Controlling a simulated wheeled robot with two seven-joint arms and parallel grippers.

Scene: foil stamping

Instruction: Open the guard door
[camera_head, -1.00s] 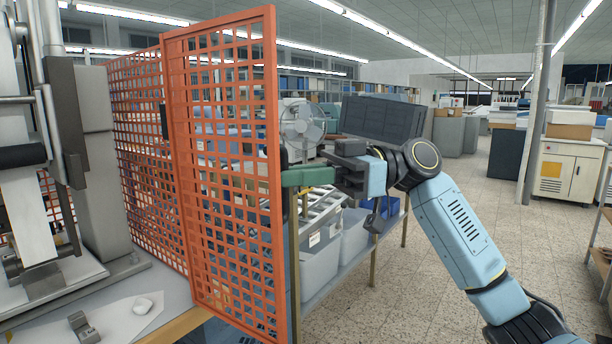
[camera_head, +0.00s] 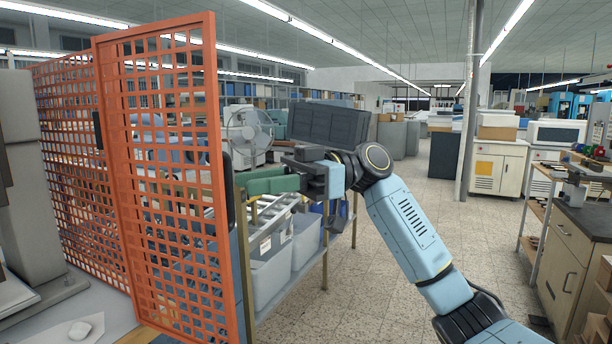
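The guard door (camera_head: 165,190) is an orange mesh panel at the left of the head view. It stands at an angle to the orange mesh fence (camera_head: 75,165) behind it, with its free edge towards me. A dark upright handle (camera_head: 228,185) shows at that free edge. My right gripper (camera_head: 248,187), with green fingers, points left at the handle from the right side of the door. The fingers are seen side-on, so their gap and any contact with the handle cannot be told. My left gripper is not in view.
Grey bins (camera_head: 270,265) stand on a rack behind my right gripper. A fan (camera_head: 248,132) and a dark panel (camera_head: 328,122) are beyond it. A wooden workbench (camera_head: 565,250) stands at the right. The speckled floor (camera_head: 390,240) between is open.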

